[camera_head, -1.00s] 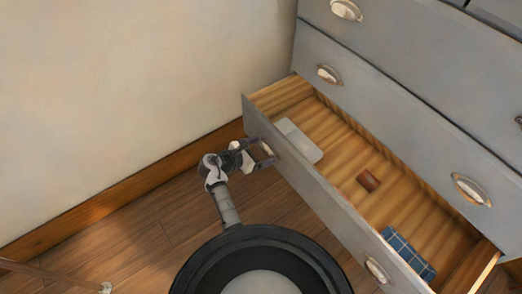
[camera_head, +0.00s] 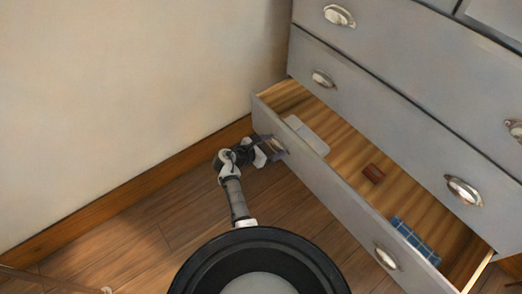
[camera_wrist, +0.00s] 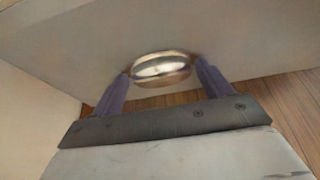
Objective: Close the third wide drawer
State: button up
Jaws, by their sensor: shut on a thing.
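The open drawer (camera_head: 335,198) is the lowest one in view on the grey dresser, and it is pulled partly out. My gripper (camera_head: 272,147) is at the left cup handle of this drawer, outside its front. In the wrist view the silver handle (camera_wrist: 160,66) sits between my two purple-grey fingers, which are shut on its two ends. The drawer's right cup handle (camera_head: 387,257) is free.
The dresser's upper drawer (camera_head: 400,125) is shut above the open one. A plain wall (camera_head: 130,90) with a wooden baseboard (camera_head: 130,190) stands at the left. Bare wooden floor (camera_head: 150,235) lies in front of the drawer.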

aim_at(281, 130)
jog(key=w+d, duration=0.3)
jog(key=d, duration=0.1)
jog(key=w+d, duration=0.4)
jog(key=d, duration=0.1)
jog(key=w+d+b, duration=0.1)
jog(key=w+d, duration=0.2)
jog(key=d, duration=0.2)
jog(key=shift+w+d, duration=0.15)
jog(key=shift+w+d+r, duration=0.15)
jog(key=shift+w+d, duration=0.05)
jog(key=shift+r, duration=0.1)
jog(key=o, duration=1.1)
jog(key=shift+d, duration=0.15)
jog(key=shift+o, duration=0.2)
jog(key=p+v, duration=0.1)
jog(key=v, duration=0.5)
jog(key=p+v, duration=0.1)
jog(key=v, duration=0.6)
jog(key=shift+s+a, duration=0.2)
jog(key=shift+a, duration=0.15)
